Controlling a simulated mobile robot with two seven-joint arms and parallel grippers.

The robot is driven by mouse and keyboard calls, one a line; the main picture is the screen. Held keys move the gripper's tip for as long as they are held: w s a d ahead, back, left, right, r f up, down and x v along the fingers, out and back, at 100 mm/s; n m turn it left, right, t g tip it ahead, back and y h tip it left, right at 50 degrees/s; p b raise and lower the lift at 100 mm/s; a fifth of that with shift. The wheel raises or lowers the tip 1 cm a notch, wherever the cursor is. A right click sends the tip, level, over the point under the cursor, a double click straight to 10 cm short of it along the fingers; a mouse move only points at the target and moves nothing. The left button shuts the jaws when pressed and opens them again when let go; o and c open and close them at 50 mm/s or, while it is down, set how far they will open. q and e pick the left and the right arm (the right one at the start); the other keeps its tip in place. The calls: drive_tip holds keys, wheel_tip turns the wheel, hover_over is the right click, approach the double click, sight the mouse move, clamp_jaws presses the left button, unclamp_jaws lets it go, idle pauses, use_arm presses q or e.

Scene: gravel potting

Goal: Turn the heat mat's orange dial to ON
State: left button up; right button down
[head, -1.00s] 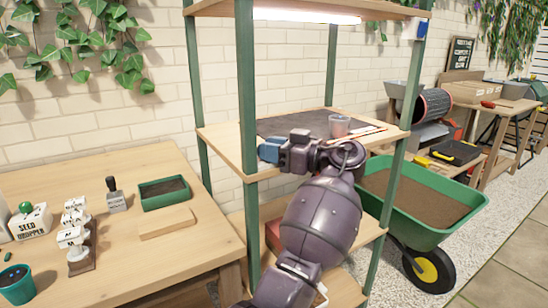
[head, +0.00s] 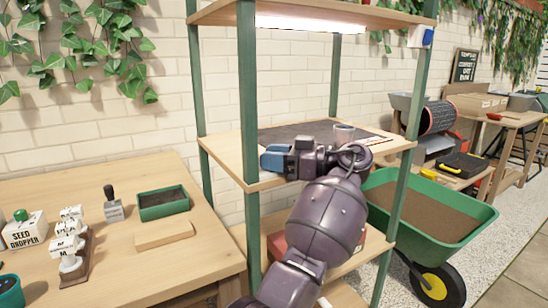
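The dark grey heat mat (head: 290,133) lies flat on the middle shelf of the green-posted rack. My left gripper (head: 276,160) is at the front left of that shelf, pointing left, with my wrist and forearm in front of the shelf's front edge. A blue part shows at its end; I cannot tell whether this is its fingers or something beside them, nor whether it is open or shut. The orange dial does not show. My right gripper is not in view.
The rack's front left post (head: 247,110) rises close to my gripper. A wooden bench (head: 110,190) on the left holds a green tray (head: 163,203). A green wheelbarrow (head: 455,240) stands at the right.

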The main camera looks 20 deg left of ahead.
use_arm(q)
drive_tip(key=shift+w+d, duration=0.1)
drive_tip(key=shift+d, duration=0.4)
drive_tip(key=w+d+b, duration=0.1)
drive_tip(key=d, duration=0.8)
drive_tip(key=shift+w+d, duration=0.2)
drive_tip(key=shift+d, duration=0.1)
drive_tip(key=shift+r, duration=0.15)
